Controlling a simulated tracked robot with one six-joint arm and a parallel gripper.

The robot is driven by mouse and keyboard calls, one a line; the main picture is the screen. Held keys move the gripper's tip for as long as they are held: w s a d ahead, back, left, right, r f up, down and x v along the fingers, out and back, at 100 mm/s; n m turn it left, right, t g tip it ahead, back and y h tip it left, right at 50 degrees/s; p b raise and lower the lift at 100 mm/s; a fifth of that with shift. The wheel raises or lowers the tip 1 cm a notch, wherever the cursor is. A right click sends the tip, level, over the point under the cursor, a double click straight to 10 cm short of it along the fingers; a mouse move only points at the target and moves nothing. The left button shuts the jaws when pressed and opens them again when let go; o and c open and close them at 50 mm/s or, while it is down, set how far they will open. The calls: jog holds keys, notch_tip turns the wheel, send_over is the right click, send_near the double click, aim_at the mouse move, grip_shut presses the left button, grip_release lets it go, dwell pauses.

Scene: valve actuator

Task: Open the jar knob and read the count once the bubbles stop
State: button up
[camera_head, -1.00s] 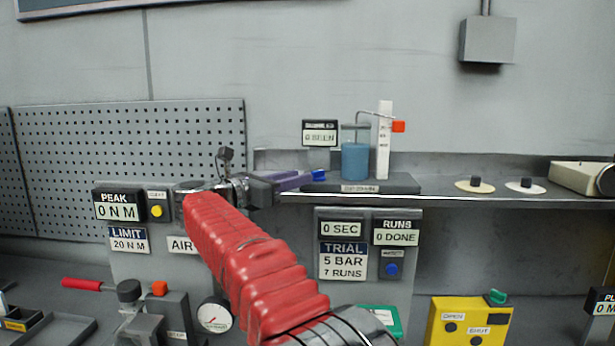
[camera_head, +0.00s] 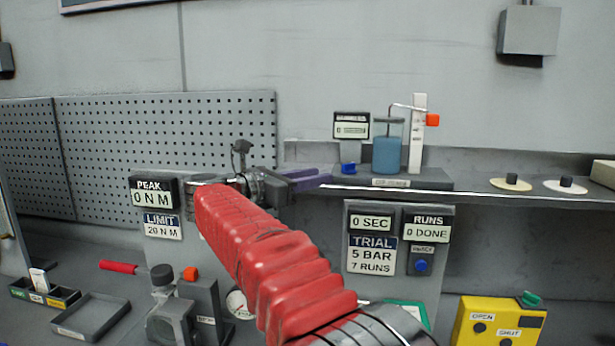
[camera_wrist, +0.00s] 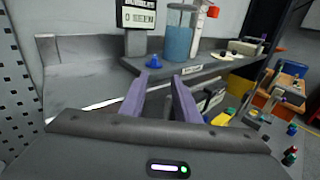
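The jar (camera_head: 388,155) holds blue liquid and stands on a grey base (camera_head: 420,178) on the shelf; it also shows in the wrist view (camera_wrist: 177,42). A blue knob (camera_head: 348,168) sits at the base's left end and shows in the wrist view (camera_wrist: 153,62). The count display (camera_head: 351,126) behind it reads 0; its smaller lettering is blurred. I cannot make out bubbles. My gripper (camera_head: 328,178) has purple fingers pointing at the knob. In the wrist view the fingers (camera_wrist: 159,80) are apart with nothing between them, and the knob lies beyond their tips.
A white upright post (camera_head: 417,135) with an orange piece stands right of the jar. Two discs with black knobs (camera_head: 511,183) lie farther right on the shelf. Below are the trial panel (camera_head: 372,255) and a yellow OPEN/SHUT box (camera_head: 500,322). The peak display (camera_head: 153,193) is left of my arm.

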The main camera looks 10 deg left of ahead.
jog(key=s+d+f+m+g+y, duration=0.1)
jog(key=s+d+f+m+g, duration=0.2)
jog(key=d, duration=0.5)
jog(key=s+d+f+m+g+y, duration=0.1)
jog(key=s+d+f+m+y, duration=0.15)
jog(key=s+d+m, duration=0.4)
jog(key=s+d+f+m+g+y, duration=0.1)
jog(key=s+d+f+g, duration=0.2)
jog(key=d, duration=0.6)
jog(key=s+d+f+m+y, duration=0.2)
jog(key=s+f+m, duration=0.6)
jog(key=s, duration=0.5)
jog(key=s+d+f+m+y, duration=0.2)
jog(key=s+f+m+y, duration=0.3)
jog(key=s+f+m, duration=0.4)
jog(key=s+f, duration=0.1)
jog(key=s, duration=0.2)
jog(key=shift+s+d+f+g, duration=0.3)
jog(key=shift+s+d+g, duration=0.05)
jog(key=shift+g, duration=0.05)
